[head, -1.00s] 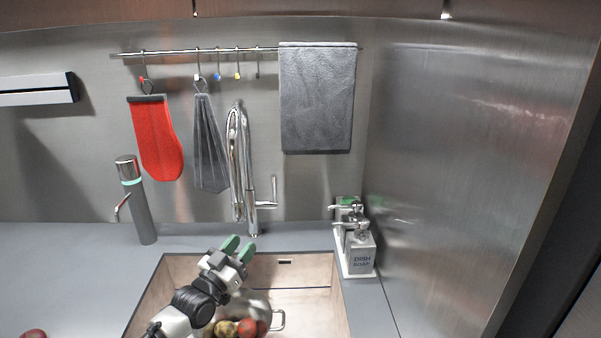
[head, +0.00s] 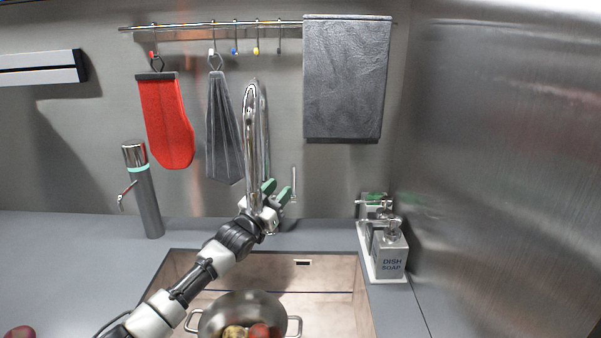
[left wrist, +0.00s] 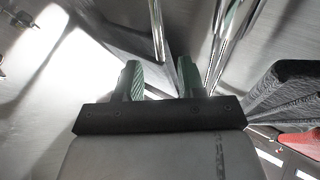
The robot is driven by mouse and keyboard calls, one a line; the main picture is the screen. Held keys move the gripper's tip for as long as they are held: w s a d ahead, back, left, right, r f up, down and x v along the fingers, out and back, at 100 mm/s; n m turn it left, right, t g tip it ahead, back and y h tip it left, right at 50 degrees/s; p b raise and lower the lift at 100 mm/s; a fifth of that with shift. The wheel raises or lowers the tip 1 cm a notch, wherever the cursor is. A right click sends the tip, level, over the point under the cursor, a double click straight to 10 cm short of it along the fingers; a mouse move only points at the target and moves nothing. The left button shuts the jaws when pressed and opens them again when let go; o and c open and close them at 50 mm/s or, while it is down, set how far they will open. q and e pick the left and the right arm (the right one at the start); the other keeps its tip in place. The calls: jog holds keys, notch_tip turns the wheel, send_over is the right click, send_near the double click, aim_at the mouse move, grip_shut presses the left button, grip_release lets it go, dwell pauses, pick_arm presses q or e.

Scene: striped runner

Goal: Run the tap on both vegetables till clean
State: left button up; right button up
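The chrome tap (head: 252,130) rises behind the sink, its thin lever (head: 294,183) upright on the right side. My left gripper (head: 277,191) is beside the tap, just left of the lever, with its green fingers apart and nothing between them. The fingers also show apart in the left wrist view (left wrist: 160,82), with chrome tubes beyond them. A metal pot (head: 240,305) stands in the sink (head: 325,300). In it lie a yellowish vegetable (head: 233,332) and a red one (head: 259,331), both cut off by the picture's bottom edge. No water stream is visible. My right gripper is not in view.
A dish soap dispenser (head: 390,252) stands right of the sink, near a steel side wall (head: 480,180). A grey cylindrical dispenser (head: 146,200) stands on the left counter. A red mitt (head: 166,120) and grey towel (head: 346,80) hang behind. A reddish item (head: 20,332) lies far left.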

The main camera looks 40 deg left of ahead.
aim_at(292, 174)
pick_arm(q)
jog(key=b+x, duration=0.1)
jog(key=x, duration=0.6)
jog(key=shift+w, duration=0.1)
jog(key=shift+w+r, duration=0.3)
jog(key=shift+w, duration=0.3)
jog(key=shift+c, duration=0.8)
grip_shut()
